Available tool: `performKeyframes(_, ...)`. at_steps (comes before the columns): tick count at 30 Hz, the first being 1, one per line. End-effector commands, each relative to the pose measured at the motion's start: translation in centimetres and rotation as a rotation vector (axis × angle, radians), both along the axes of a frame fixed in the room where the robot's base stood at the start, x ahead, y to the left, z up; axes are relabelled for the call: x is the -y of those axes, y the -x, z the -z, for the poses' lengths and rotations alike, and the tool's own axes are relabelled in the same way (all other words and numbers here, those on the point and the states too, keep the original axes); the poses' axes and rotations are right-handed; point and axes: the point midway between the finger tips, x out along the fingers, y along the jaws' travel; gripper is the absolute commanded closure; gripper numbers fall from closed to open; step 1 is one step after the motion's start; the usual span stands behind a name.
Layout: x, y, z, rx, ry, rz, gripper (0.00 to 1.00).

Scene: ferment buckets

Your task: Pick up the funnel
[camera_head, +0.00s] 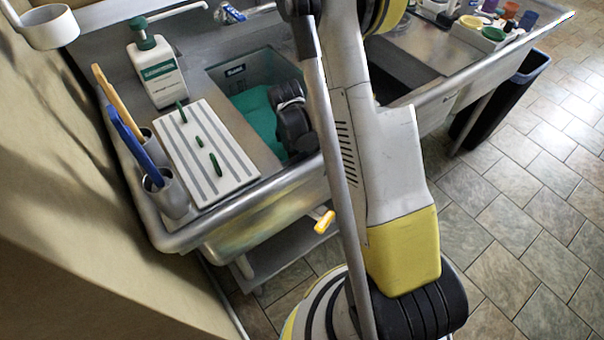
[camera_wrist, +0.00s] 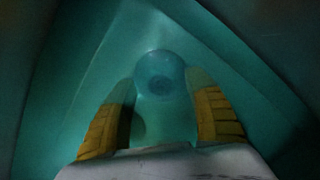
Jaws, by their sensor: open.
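In the wrist view a round, see-through teal thing, which looks like the funnel (camera_wrist: 160,62), lies in the corner of a teal-walled container. My gripper (camera_wrist: 163,82) is open, with its yellow ribbed fingers either side of the funnel's near part. I cannot tell whether they touch it. In the head view my arm reaches into the sink basin (camera_head: 225,75), which holds teal liquid or a teal container (camera_head: 254,106). There the funnel and my fingertips are hidden by my wrist and the basin wall.
A white pump bottle (camera_head: 158,75) stands behind a white striped tray (camera_head: 208,150) with green items on the counter left of the basin. Grey cups (camera_head: 168,192) hold blue and tan tools at the left edge. A dark bin (camera_head: 505,95) stands right; tiled floor is free.

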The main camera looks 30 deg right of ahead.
Motion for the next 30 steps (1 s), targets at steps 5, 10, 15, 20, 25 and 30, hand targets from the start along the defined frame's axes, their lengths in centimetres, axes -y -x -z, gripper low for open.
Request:
performKeyframes(5, 0.0, 0.0, 0.0, 0.000, 0.000, 0.000, 0.40)
performKeyframes(10, 0.0, 0.0, 0.0, 0.000, 0.000, 0.000, 0.81)
performKeyframes(15, 0.0, 0.0, 0.0, 0.000, 0.000, 0.000, 0.93)
performKeyframes(20, 0.0, 0.0, 0.0, 0.000, 0.000, 0.000, 0.93)
performKeyframes(25, 0.0, 0.1, -0.3, 0.000, 0.000, 0.000, 0.93)
performKeyframes(30, 0.0, 0.1, -3.2, 0.000, 0.000, 0.000, 0.98)
